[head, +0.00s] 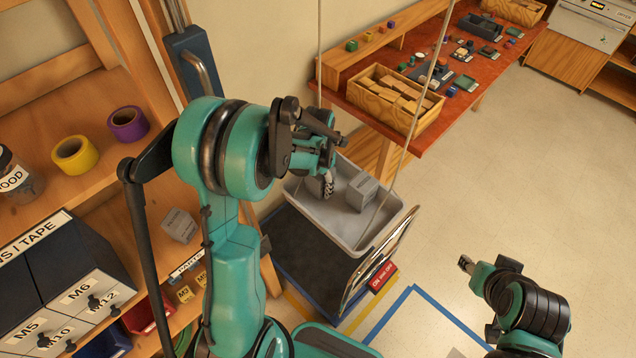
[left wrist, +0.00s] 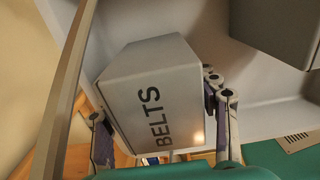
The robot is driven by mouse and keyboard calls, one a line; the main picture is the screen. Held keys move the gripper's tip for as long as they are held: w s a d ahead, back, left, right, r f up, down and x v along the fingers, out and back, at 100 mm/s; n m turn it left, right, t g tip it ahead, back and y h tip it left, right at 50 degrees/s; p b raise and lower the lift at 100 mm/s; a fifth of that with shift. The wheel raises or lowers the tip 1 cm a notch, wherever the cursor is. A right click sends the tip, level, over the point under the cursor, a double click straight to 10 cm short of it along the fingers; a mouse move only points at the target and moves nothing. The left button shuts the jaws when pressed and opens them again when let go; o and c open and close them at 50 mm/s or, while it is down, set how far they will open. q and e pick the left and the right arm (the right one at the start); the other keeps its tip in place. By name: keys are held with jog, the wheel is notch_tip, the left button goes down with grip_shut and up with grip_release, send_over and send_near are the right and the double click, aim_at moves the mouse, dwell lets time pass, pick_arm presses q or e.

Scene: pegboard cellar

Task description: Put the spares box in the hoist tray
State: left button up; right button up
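The hoist tray (head: 300,196), a grey open tray, hangs low in the middle of the head view. My left gripper (head: 327,180) is inside or just above it. In the left wrist view a grey box lettered BELTS (left wrist: 155,100) is between the fingers of this gripper (left wrist: 158,115), which look shut on it. In the head view the gripper largely hides that box. I cannot tell if it touches the tray floor. Another grey box (head: 362,191) sits in the tray to the right. My right gripper (head: 467,264) is away at lower right; its fingers are unclear.
A grey box (head: 180,226) stands on the left shelf, below yellow tape (head: 74,155) and purple tape (head: 128,124). A red-topped bench (head: 455,115) with a wooden crate (head: 397,118) is behind the tray. Hoist cables rise beside my left arm. Floor at right is clear.

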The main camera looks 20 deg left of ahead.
pick_arm(q)
jog(key=shift+r, duration=0.2)
notch_tip(320, 180, up, 12)
jog(key=shift+f+p, duration=0.25)
jog(key=shift+p, duration=1)
jog(key=shift+s+r, duration=0.1)
jog(key=shift+r, duration=0.2)
jog(key=s+d+r+m+t, duration=0.2)
jog(key=s+m, duration=0.5)
jog(key=m, duration=0.9)
jog(key=s+d+r+m+t, duration=0.3)
jog(key=s+d+m+t, duration=0.2)
jog(key=m, duration=1.1)
jog(key=shift+s+d+r, duration=0.15)
jog(key=shift+s+r, duration=0.05)
jog(key=shift+s, duration=1)
jog(key=shift+s, duration=0.1)
